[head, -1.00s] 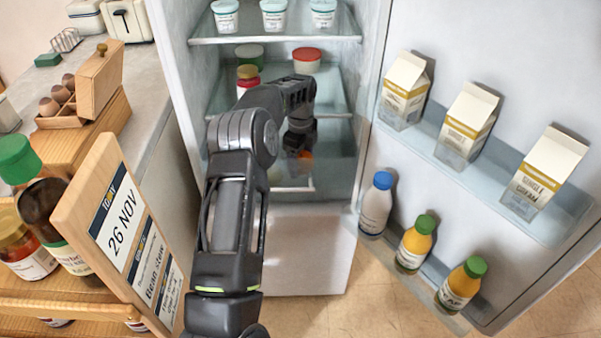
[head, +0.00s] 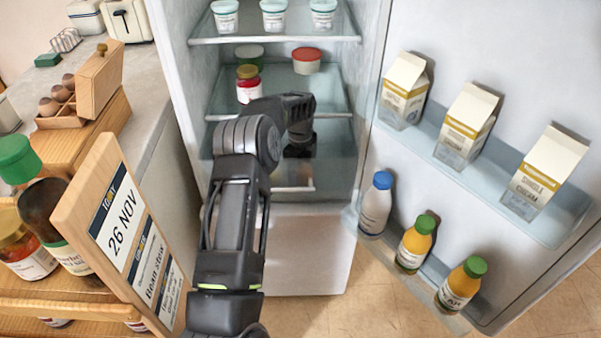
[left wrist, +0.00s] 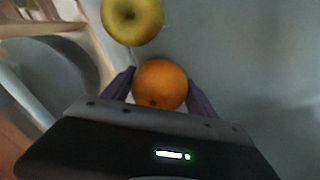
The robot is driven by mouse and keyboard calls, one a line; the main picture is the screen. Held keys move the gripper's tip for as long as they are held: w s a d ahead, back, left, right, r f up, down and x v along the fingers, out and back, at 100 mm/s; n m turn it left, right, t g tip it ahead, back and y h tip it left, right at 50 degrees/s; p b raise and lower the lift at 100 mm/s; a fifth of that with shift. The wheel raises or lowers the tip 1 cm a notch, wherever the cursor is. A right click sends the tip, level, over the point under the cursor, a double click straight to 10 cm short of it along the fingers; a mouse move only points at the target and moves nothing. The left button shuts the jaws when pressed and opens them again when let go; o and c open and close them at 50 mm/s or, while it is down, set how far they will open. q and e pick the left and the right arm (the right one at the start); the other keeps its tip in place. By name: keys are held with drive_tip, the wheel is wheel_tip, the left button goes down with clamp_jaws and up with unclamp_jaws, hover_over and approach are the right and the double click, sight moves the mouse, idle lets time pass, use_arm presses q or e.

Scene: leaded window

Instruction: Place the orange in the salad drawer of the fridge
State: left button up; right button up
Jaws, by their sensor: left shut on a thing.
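The orange (left wrist: 160,84) sits between the two dark fingers of my left gripper (left wrist: 162,82) in the left wrist view, and the gripper is shut on it. In the head view my left gripper (head: 299,150) points down inside the fridge (head: 340,160), low in its compartment, and the orange is hidden there. The salad drawer (head: 295,189) appears as a clear-fronted bin at the bottom of the fridge, partly behind my arm. I cannot tell how far the orange is above its floor. My right gripper is not in view.
A yellow-green apple (left wrist: 132,18) lies close to the orange. A red-lidded tub (head: 306,61) and a jar (head: 248,84) stand on the shelf above. The open door (head: 470,60) holds cartons and bottles at right. A wooden date board (head: 120,230) stands at left.

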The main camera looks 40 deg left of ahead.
use_arm(q)
drive_tip(key=o, duration=1.6)
drive_tip(key=shift+c, duration=0.2)
wheel_tip(320, 180, up, 12)
drive_tip(key=shift+r, duration=0.15)
